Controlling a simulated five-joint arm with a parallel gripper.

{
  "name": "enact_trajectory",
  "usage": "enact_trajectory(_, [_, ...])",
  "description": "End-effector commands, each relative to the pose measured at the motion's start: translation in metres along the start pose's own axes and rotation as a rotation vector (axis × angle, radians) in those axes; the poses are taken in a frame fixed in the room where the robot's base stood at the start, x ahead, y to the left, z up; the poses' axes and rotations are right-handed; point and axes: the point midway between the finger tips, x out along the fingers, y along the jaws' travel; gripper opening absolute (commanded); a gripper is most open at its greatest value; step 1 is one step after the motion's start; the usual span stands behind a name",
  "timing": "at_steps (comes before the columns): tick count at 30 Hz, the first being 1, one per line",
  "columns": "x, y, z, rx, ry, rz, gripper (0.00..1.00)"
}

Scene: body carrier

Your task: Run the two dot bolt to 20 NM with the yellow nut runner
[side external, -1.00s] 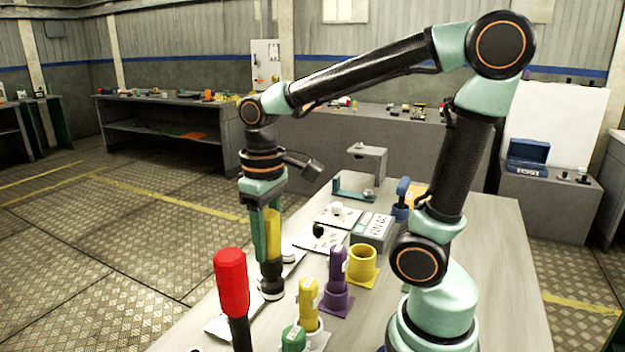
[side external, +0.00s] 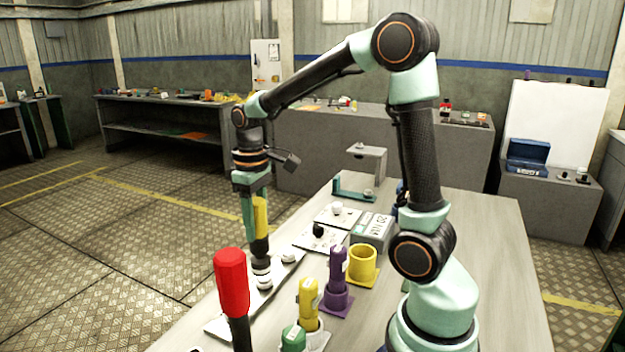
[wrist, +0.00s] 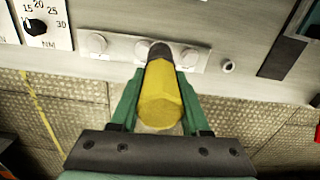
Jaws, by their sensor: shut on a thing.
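My gripper (side external: 257,212) is shut on the yellow nut runner (side external: 261,217), which hangs upright with its dark socket end down. The socket is over the pale strip (side external: 228,325) with round bolt heads, close above or on a bolt head (side external: 264,281); I cannot tell if they touch. Another bolt head (side external: 289,255) sits farther along. In the wrist view the yellow runner (wrist: 160,100) is between my green fingers (wrist: 160,108), its dark end hiding part of the strip (wrist: 122,47). Bolt dots are not readable.
A grey box (side external: 373,230) seems to read 20 NM. An empty yellow holder (side external: 362,262), a purple tool (side external: 338,265), a smaller yellow tool (side external: 308,296) and a green tool (side external: 293,338) stand nearby. A red-handled tool (side external: 231,283) is in the foreground. The right of the bench is clear.

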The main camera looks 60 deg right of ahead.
Motion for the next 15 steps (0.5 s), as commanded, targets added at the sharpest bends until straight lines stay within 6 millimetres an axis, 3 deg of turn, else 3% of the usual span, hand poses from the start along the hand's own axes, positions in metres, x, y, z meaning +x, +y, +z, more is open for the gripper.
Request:
enact_trajectory(6, [0.015,0.031,-0.017,-0.017,0.001,0.0,0.0])
enact_trajectory(15, [0.019,0.039,-0.021,-0.024,0.003,0.001,0.0])
